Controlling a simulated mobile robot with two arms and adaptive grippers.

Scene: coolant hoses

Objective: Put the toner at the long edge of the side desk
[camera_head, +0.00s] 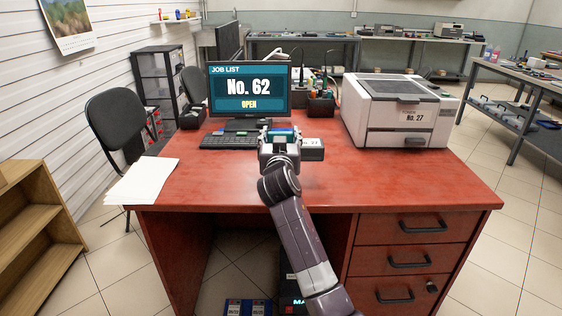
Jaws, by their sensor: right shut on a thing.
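My right gripper (279,140) is over the middle of the red desk (220,180), its arm reaching in from the bottom. It is shut on a dark box-like piece, seemingly the toner (312,149), whose labelled end sticks out to the right of the gripper. The gripper hides most of it, and I cannot tell whether it touches the desk top. My left gripper is not in view. I cannot tell whether this red desk is the side desk.
A white printer (398,112) stands on the desk's right, a monitor (248,88) and keyboard (228,141) at the back left. White paper (144,181) overhangs the left edge. The front strip of the desk top is clear. A black chair (117,128) stands at left.

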